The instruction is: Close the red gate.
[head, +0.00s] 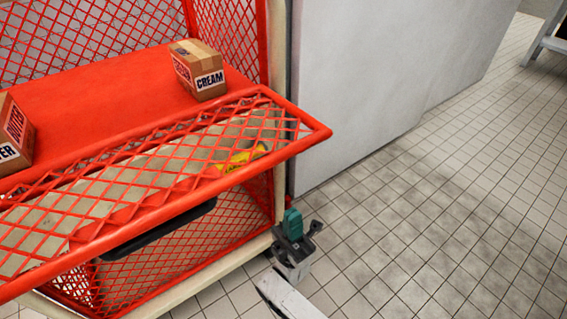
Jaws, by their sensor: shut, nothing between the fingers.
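The red gate (185,165) is a mesh panel in a red tube frame on the front of a red mesh cage trolley (228,38). It is folded down and sticks out from the front of the red shelf (95,85). Its right corner reaches out in front of the grey panel beside the trolley. My gripper (294,228) is shut and empty, low down near the trolley's lower right corner. It is below the gate's right corner in the picture and appears apart from it.
A cream carton (199,70) and another carton (12,135), partly cut off, stand on the shelf. A yellow item (241,159) shows through the gate's mesh. A dark bar (158,229) is below the gate. A grey panel (375,75) stands at right; the tiled floor (440,215) is clear.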

